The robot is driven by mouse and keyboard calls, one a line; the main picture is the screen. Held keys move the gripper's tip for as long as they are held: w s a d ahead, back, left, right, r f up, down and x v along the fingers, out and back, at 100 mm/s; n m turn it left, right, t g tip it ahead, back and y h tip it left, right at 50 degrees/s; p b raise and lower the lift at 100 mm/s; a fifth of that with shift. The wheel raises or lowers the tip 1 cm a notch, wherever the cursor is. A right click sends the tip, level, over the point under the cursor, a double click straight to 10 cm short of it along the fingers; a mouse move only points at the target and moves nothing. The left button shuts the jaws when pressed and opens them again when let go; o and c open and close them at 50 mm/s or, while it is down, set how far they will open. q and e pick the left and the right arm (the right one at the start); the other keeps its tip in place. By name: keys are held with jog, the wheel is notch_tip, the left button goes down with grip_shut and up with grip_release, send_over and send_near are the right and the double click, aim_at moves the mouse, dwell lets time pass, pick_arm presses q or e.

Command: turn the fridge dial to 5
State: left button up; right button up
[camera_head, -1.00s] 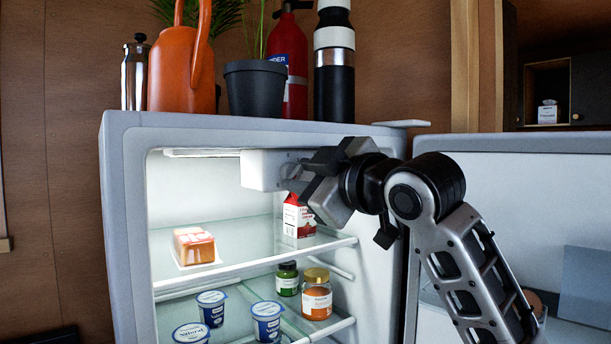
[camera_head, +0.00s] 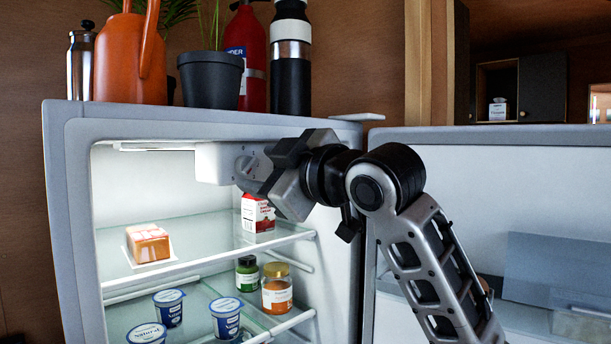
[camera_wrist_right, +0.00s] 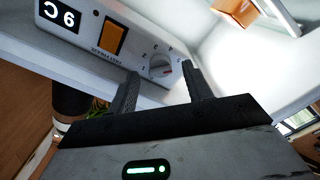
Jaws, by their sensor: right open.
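My right gripper (camera_wrist_right: 160,70) is open, one finger on each side of the dial in that view. I cannot tell whether the fingers touch it. In the head view the right gripper (camera_head: 245,173) is at the control box and partly hides the dial area. My left gripper is not in view.
The fridge door (camera_head: 470,200) stands open at right, beside my right arm. A carton (camera_head: 257,214) stands on the shelf just below the gripper. Jars and yogurt cups are lower. An orange watering can (camera_head: 130,62), a plant pot (camera_head: 211,80) and bottles stand on top.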

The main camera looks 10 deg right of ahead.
pick_arm(q)
jog(key=b, duration=0.1)
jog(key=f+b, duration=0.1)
jog(key=b, duration=0.1)
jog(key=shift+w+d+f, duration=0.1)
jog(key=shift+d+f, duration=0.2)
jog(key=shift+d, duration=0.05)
pick_arm(e)
jog(key=v, duration=1.4)
jog(key=shift+s+d, duration=0.25)
jog(key=shift+s, duration=0.1)
jog(key=w+d+f+m+g+h, duration=0.15)
jog(key=w+f+m, duration=0.3)
jog(key=f, duration=1.35)
jog(key=w+d+f+m+t+h, duration=0.1)
jog(key=w+f+m+h, duration=0.3)
jog(key=f, duration=1.4)
jog(key=s+d+f+m+g+h, duration=0.1)
jog(key=s+f+m+g, duration=0.1)
jog(key=s+f, duration=0.9)
jog(key=s+d+f+m+g+h, duration=0.1)
jog(key=s+f+m+g, duration=0.1)
jog(key=s+f, duration=0.9)
notch_tip(320, 180, down, 5)
jog(key=shift+d+f+m, duration=0.15)
jog(key=shift+d+m, duration=0.1)
jog(key=shift+m, duration=0.2)
